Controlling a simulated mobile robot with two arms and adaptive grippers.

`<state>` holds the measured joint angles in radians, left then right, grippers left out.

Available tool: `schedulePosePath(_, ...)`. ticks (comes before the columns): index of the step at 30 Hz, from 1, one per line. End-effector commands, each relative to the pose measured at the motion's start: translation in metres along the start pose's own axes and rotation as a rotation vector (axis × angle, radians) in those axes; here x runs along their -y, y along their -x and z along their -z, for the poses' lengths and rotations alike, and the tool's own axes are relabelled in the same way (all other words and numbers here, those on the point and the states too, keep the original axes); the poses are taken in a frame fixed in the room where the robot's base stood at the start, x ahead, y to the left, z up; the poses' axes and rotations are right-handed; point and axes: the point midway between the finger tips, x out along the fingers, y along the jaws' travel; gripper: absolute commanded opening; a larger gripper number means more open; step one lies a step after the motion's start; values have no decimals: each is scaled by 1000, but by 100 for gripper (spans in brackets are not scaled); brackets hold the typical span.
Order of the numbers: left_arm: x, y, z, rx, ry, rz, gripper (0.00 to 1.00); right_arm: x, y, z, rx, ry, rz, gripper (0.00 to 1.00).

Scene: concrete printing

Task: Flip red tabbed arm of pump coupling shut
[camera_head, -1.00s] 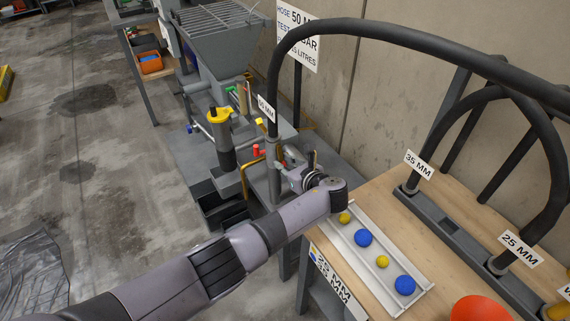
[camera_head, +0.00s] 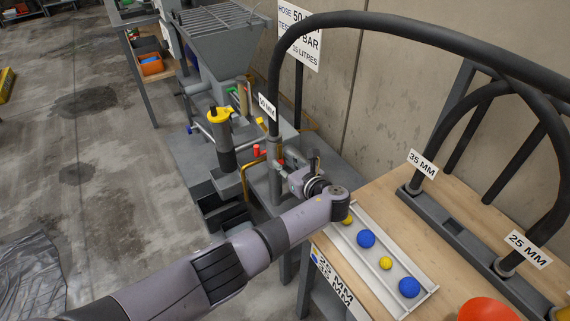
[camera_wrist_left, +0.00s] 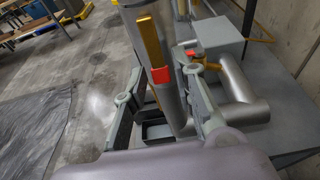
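The pump coupling is at the foot of a grey upright pipe (camera_head: 274,180) below the black 50 MM hose. In the left wrist view a gold arm (camera_wrist_left: 148,42) with a red tab (camera_wrist_left: 160,75) lies along the grey pipe (camera_wrist_left: 172,105). My left gripper (camera_head: 289,171) reaches the right side of the pipe. In the wrist view its two fingers (camera_wrist_left: 163,101) are spread, with the red tab and pipe between or just beyond them. I cannot tell whether a finger touches the arm. A second yellow arm with a red end (camera_wrist_left: 191,53) shows behind, to the right. My right gripper is not in view.
The pump hopper (camera_head: 212,45) and a yellow-capped post (camera_head: 220,125) stand behind and left. On the wooden bench (camera_head: 385,190) at right are a white tray (camera_head: 398,262) with blue and yellow balls and a hose rack (camera_head: 450,232). The floor at left is mostly clear.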

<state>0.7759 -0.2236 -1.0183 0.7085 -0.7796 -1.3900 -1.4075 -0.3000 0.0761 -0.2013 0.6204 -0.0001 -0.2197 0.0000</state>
Motion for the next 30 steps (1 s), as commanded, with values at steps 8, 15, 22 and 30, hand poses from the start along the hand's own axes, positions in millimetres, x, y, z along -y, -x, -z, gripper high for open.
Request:
schedulePosePath(8, 0, 0, 0, 0, 0, 0, 37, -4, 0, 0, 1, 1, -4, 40)
schedulePosePath(15, 1, 6, 0, -1, 0, 2, 37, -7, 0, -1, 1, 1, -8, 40)
schedulePosePath(22, 1, 42, 1, -3, 1, 3, 37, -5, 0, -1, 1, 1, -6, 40)
schedulePosePath(30, 0, 73, 0, -2, 0, 0, 37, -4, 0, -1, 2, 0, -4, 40)
